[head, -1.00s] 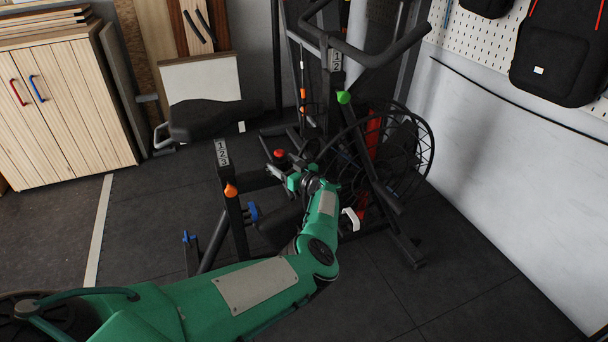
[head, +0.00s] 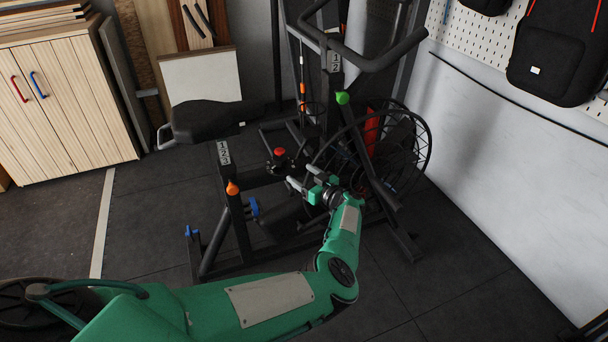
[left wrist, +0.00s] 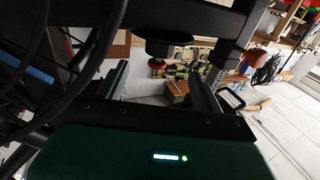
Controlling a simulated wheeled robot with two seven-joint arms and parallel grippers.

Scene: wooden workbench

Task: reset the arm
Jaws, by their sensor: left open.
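My left arm reaches in from the lower left in the head view. Its green left gripper (head: 301,177) is open and empty, in front of the black exercise bike's frame (head: 238,222). A red knob (head: 279,152) on the bike sits just beyond the fingertips, apart from them. In the left wrist view the two dark fingers of the left gripper (left wrist: 160,82) stand apart with nothing between them. The red knob (left wrist: 157,63) shows past them. My right gripper is in neither view.
The bike's seat (head: 207,120) and round wheel cage (head: 418,140) flank the gripper. A wooden cabinet (head: 70,105) stands at the left. A white wall (head: 500,190) with a black backpack (head: 560,50) bounds the right. The dark floor at the lower right is clear.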

